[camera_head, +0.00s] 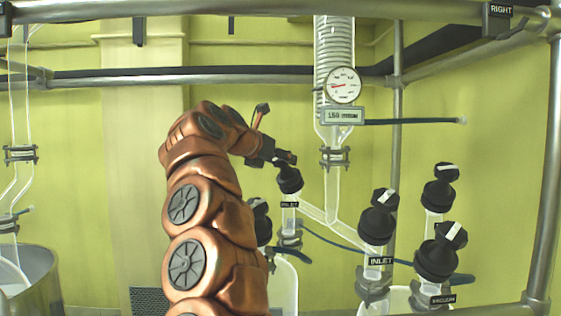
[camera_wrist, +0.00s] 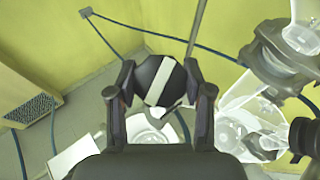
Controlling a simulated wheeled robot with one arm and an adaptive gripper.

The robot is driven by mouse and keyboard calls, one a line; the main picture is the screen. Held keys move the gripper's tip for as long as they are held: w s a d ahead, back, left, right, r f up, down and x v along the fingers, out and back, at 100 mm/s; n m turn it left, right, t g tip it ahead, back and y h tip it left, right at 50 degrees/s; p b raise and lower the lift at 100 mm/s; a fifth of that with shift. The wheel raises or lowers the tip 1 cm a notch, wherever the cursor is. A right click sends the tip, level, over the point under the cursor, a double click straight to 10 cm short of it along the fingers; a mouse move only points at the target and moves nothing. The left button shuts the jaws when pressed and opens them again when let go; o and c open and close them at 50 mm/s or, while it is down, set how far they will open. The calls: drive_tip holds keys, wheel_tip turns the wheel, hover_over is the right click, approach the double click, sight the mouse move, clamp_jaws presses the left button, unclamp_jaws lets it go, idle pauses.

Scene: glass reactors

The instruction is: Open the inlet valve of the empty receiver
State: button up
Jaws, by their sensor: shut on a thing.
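The left inlet valve has a black knob (camera_head: 289,179) above a glass neck with an INLET label (camera_head: 289,204). My gripper (camera_head: 272,155) is at the top of this knob, reaching in from the left. In the wrist view the round knob (camera_wrist: 158,82) with a white stripe sits between my two fingers (camera_wrist: 160,72), which are shut on it. The left receiver (camera_head: 285,285) below is partly hidden by my arm. The right receiver (camera_head: 398,302) carries its own INLET knob (camera_head: 378,218) and a VACUUM knob (camera_head: 440,252). I cannot tell the fill of either receiver.
A glass column with a coil (camera_head: 334,60) and a pressure gauge (camera_head: 343,86) stands behind, right of my gripper. A branched glass tube (camera_head: 325,215) links toward both inlets. Blue hoses (camera_head: 345,243) run between the vessels. Metal frame bars (camera_head: 395,140) surround the area.

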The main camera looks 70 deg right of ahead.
drive_tip(key=shift+r+n+t+p, duration=0.15)
drive_tip(key=shift+n+t+p, duration=0.9)
drive_tip(key=shift+n+t, duration=0.95)
drive_tip(key=n+t+p, duration=0.1)
drive_tip(key=n+p, duration=0.1)
drive_tip(key=n, duration=0.1)
drive_tip(key=n+t+y+p, duration=0.1)
drive_tip(key=n+p, duration=0.2)
drive_tip(key=shift+r, duration=0.15)
drive_tip(key=n+t+y+p, duration=0.1)
drive_tip(key=n, duration=0.2)
drive_tip(key=shift+t+y, duration=0.3)
drive_tip(key=shift+t, duration=0.1)
drive_tip(key=shift+f+n+t+y+p, duration=0.1)
drive_tip(key=shift+n+t+y+p, duration=0.15)
drive_tip(key=shift+n+y, duration=0.45)
drive_tip(key=shift+f+n+t+y+p, duration=0.1)
drive_tip(key=shift+n+t+y, duration=0.25)
drive_tip(key=shift+n, duration=0.75)
drive_tip(key=shift+n, duration=0.3)
drive_tip(key=o, duration=1.2)
drive_tip(key=shift+c, duration=0.2)
